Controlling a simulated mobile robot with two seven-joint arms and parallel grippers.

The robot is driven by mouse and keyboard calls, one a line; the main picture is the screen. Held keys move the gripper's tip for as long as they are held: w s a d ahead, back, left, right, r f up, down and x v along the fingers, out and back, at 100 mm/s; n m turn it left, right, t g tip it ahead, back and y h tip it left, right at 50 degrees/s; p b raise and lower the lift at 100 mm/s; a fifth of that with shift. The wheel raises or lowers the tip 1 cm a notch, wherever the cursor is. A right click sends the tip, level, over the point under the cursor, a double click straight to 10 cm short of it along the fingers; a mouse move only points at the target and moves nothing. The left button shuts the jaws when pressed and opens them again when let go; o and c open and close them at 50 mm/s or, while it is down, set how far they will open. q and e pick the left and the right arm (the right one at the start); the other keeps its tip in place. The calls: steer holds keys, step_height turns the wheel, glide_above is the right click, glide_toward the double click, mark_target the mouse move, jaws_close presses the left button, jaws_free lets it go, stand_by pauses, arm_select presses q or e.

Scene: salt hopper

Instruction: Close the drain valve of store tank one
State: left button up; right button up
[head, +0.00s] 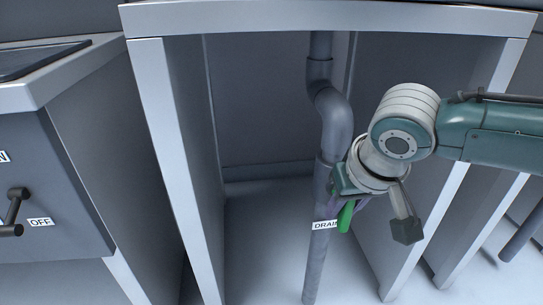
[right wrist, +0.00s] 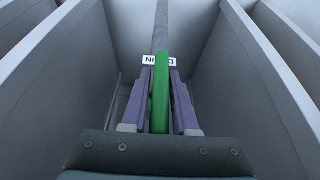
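The drain valve's green handle (head: 347,215) sits beside the grey drain pipe (head: 318,245), next to a DRAIN label (head: 326,225). The handle slants steeply, roughly along the pipe. My right gripper (head: 346,205) reaches it from the upper right. In the right wrist view, the green handle (right wrist: 160,92) lies between the two purple fingers (right wrist: 160,100), which close in tightly on both sides. The gripper looks shut on it. The valve body is mostly hidden behind the gripper. My left gripper is not in view.
The pipe runs down inside an open bay between two upright panels (head: 160,150). A counter edge (head: 330,18) spans the top. At the left, a grey cabinet (head: 50,190) carries a black lever (head: 14,212) and an OFF label. The bay left of the pipe is free.

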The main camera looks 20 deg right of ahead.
jaws_close()
